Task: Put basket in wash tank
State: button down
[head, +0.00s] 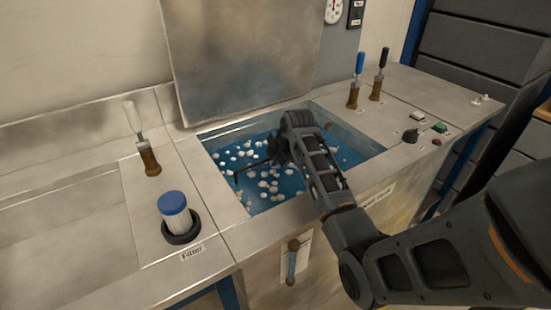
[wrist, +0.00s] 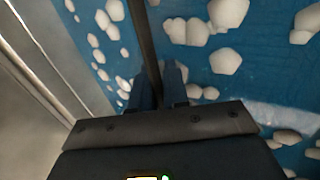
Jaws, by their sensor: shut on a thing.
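The wash tank (head: 375,148) is an open rectangular basin in the steel bench, with blue liquid (head: 264,198) and white foam clumps. My arm reaches over its front edge, and my gripper (head: 272,152) is inside the tank opening. In the wrist view my gripper (wrist: 160,82) is shut on a thin dark bar (wrist: 145,38), which looks like the basket's handle. The bar also shows in the head view (head: 252,165), extending left from my gripper. The basket's body cannot be made out; foam, liquid and my arm cover that area.
A raised steel lid (head: 245,55) stands behind the tank. A blue-capped filter (head: 175,215) and a white-handled lever (head: 140,140) are left. A blue-handled lever (head: 356,80), a black-handled lever (head: 379,75) and a green button (head: 440,127) are right. A front handle (head: 292,262) sits below.

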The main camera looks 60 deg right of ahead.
jog(key=c, duration=1.1)
grip_release()
jog(key=shift+r, duration=0.1)
jog(key=v, duration=1.2)
